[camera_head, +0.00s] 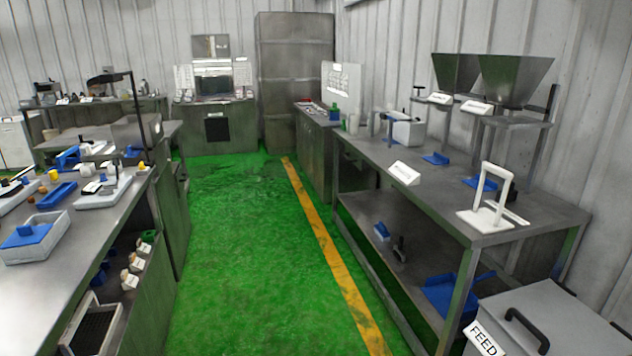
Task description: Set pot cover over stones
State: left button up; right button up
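I cannot make out a pot cover or stones for certain in the head view. A grey bin marked FEED (555,318) stands at the lower right, with a dark handle (526,328) on its flat top. Neither of my grippers is in view.
A long workbench (400,157) on the right carries hoppers (512,80), a white frame stand (486,216) and blue scoops. A left bench (88,232) holds trays and small parts. Green floor (235,235) with a yellow line (322,240) lies clear between them. Cabinets (295,70) stand at the back.

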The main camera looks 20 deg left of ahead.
aim_at(25, 234)
jog(key=i+u, duration=0.55)
jog(key=u, duration=0.3)
jog(key=i+l+u, duration=0.1)
jog(key=i+u, duration=0.3)
jog(key=k, duration=0.1)
